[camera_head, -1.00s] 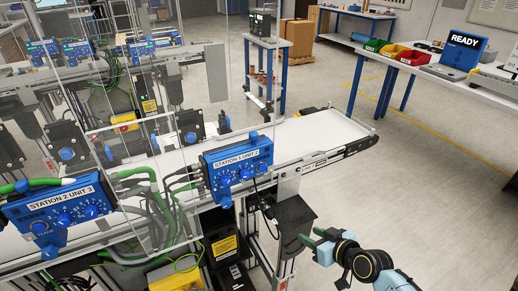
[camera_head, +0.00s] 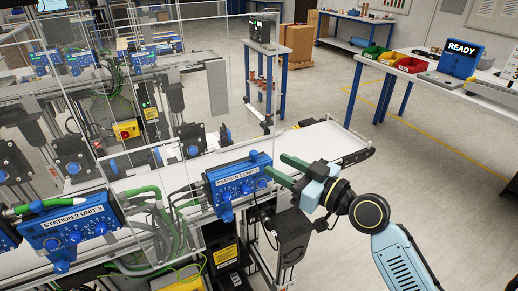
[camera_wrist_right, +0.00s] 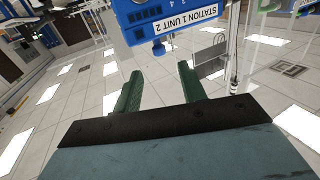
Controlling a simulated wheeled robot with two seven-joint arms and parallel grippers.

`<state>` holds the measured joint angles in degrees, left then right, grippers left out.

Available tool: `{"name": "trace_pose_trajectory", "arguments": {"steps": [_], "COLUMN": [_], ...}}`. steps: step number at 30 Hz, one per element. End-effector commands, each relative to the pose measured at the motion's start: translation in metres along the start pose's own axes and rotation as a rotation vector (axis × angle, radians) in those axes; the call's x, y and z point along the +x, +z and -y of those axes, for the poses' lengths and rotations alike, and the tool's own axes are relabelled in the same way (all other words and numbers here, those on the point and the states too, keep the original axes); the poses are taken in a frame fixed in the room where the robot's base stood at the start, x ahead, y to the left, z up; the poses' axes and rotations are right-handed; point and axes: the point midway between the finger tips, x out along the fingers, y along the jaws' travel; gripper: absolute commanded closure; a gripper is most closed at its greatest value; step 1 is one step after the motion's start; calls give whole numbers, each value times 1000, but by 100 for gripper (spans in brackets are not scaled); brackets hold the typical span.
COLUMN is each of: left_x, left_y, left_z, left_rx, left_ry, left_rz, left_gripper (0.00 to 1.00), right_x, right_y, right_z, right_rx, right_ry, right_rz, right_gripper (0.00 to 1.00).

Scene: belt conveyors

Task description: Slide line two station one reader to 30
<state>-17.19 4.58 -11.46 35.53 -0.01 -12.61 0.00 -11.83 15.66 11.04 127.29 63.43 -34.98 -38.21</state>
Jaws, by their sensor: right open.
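A blue control box labelled "STATION 1 UNIT 2" (camera_head: 228,184) with a row of blue knobs is mounted at the near side of the white conveyor (camera_head: 325,138). My right gripper (camera_head: 281,170) is at the box's right side, with its two green fingers pointing towards it. In the right wrist view the box (camera_wrist_right: 165,18) shows upside down at the top. There the green fingers (camera_wrist_right: 161,88) stand apart with nothing between them. I cannot tell whether a finger touches the box. No scale reading is legible. My left gripper is not in view.
A second blue box, "STATION 2 UNIT 3" (camera_head: 72,230), is to the left. Clear panels (camera_head: 155,130) rise beside the conveyor, and grey and green cables (camera_head: 175,215) hang between the boxes. A table with coloured bins (camera_head: 412,65) stands at the back right. The floor right of my arm is open.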

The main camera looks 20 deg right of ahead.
Motion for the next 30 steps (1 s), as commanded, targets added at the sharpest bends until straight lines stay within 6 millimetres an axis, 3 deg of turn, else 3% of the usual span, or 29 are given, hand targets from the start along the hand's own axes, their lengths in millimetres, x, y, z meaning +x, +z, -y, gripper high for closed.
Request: {"name": "trace_pose_trajectory", "arguments": {"steps": [3, 9, 15, 23, 30], "left_x": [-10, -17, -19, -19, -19], "left_y": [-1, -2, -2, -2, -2], "left_z": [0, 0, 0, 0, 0], "left_rx": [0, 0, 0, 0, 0], "left_ry": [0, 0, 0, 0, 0], "left_rz": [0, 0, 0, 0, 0], "left_gripper": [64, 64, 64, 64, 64], "right_x": [26, 57, 70, 70, 70], "right_y": [-4, -2, 1, 1, 1], "right_z": [0, 0, 0, 0, 0], "right_rx": [5, 3, 1, 0, 0], "right_ry": [1, 1, 1, 1, 1], "right_rz": [-3, -1, 2, 2, 2], "right_gripper": [59, 59, 59, 59, 88]}}
